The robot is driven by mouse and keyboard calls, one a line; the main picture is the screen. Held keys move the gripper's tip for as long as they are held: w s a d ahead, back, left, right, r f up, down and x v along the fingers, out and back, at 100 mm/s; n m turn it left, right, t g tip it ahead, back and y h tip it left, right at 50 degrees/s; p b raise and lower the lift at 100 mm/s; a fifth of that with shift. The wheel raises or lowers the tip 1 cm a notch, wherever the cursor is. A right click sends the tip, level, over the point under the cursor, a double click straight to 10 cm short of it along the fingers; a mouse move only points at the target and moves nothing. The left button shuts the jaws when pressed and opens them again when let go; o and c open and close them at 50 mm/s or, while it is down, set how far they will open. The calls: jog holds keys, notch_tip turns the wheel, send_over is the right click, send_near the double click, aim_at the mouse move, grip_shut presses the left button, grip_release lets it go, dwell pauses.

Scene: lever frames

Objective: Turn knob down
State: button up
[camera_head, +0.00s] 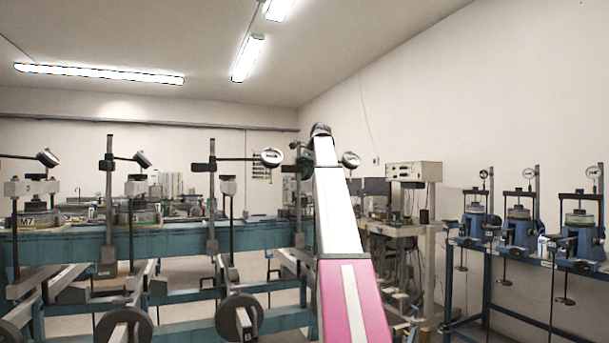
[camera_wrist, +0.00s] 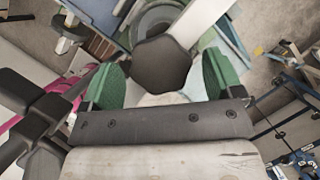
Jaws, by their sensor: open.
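In the wrist view, my gripper (camera_wrist: 163,74) is open, with a green-padded finger at the left and another at the right. A dark grey, many-sided knob-like piece (camera_wrist: 160,62) shows between the fingers. Gaps show on both sides of it, and neither finger appears to touch it. I cannot tell its exact depth relative to the fingertips. In the head view, my white and pink arm reaches up and forward, and my gripper and the knob are hidden behind it or too small to make out.
A teal lever-frame bench (camera_head: 70,247) with upright posts, dial gauges and round weights (camera_head: 239,317) stands at the left. Blue test devices (camera_head: 520,228) stand on a rack at the right. A cluttered table (camera_head: 400,228) stands behind my arm. Bare floor shows in the wrist view (camera_wrist: 262,22).

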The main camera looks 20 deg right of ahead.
jog(key=c, duration=0.9)
jog(key=shift+m, duration=0.3)
jog(key=m+t, duration=0.1)
jog(key=m, duration=0.1)
jog(key=shift+s+a+m+h, duration=0.1)
jog(key=shift+m+h, duration=0.3)
jog(key=shift+a+m+h, duration=0.1)
jog(key=shift+m+h, duration=0.7)
jog(key=shift+m, duration=1.2)
jog(key=shift+t, duration=0.3)
jog(key=o, duration=0.9)
